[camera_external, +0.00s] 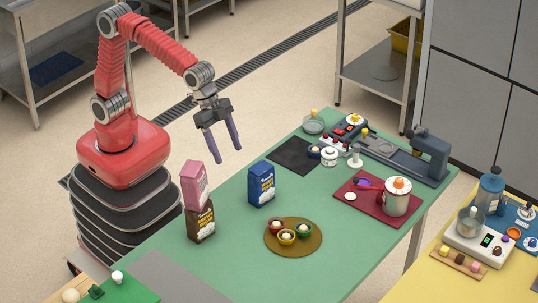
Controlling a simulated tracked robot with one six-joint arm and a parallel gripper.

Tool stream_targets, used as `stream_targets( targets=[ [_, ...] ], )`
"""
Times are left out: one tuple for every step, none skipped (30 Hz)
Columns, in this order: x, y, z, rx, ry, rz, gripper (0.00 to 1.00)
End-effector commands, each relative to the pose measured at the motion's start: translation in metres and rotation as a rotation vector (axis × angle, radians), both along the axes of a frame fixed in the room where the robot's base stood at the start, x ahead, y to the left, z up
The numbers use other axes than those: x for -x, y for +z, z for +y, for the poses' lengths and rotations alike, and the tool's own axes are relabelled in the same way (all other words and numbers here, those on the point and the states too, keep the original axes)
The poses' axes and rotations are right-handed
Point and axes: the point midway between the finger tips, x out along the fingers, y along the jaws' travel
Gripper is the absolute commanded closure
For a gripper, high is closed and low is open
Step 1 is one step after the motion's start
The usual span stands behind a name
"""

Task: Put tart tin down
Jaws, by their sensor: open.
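My gripper (223,154) hangs open and empty, fingers pointing down, in the air near the left back edge of the green table. A round brown mat (293,248) in the middle of the table bears small round tins with pale contents: a red one (277,226), a yellow one (286,239) and a green one (304,231). A similar blue tin (314,152) stands at the right edge of a dark square mat (289,157). I cannot tell which is the tart tin. My gripper touches none of them.
A blue carton (262,185) stands between my gripper and the brown mat.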

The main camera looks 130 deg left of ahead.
Motion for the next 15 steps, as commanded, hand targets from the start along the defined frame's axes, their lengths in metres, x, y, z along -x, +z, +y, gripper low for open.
stream_targets(
  targets=[
    [0.014,0.008,-0.002,0.000,-0.001,-0.006,0.38],
    [0.022,0.011,-0.003,0.000,-0.001,-0.007,0.38],
    [0.032,0.016,-0.004,0.000,-0.001,-0.010,0.38],
    [0.040,0.018,-0.005,-0.001,-0.001,-0.011,0.38],
    [0.048,0.021,-0.006,-0.001,-0.001,-0.012,0.38],
    [0.059,0.024,-0.007,-0.001,0.000,-0.014,0.38],
    [0.067,0.026,-0.008,-0.001,0.000,-0.016,0.38],
    [0.074,0.029,-0.009,-0.001,0.000,-0.018,0.38],
    [0.085,0.031,-0.010,-0.001,0.000,-0.020,0.38],
    [0.093,0.032,-0.011,0.000,0.001,-0.022,0.38],
    [0.101,0.034,-0.012,0.000,0.001,-0.024,0.38],
    [0.111,0.036,-0.013,0.000,0.001,-0.026,0.38],
    [0.119,0.037,-0.014,0.000,0.001,-0.028,0.38],
    [0.127,0.037,-0.014,-0.002,0.001,-0.029,0.38],
    [0.138,0.038,-0.015,-0.001,0.000,-0.031,0.38]
  ],
)
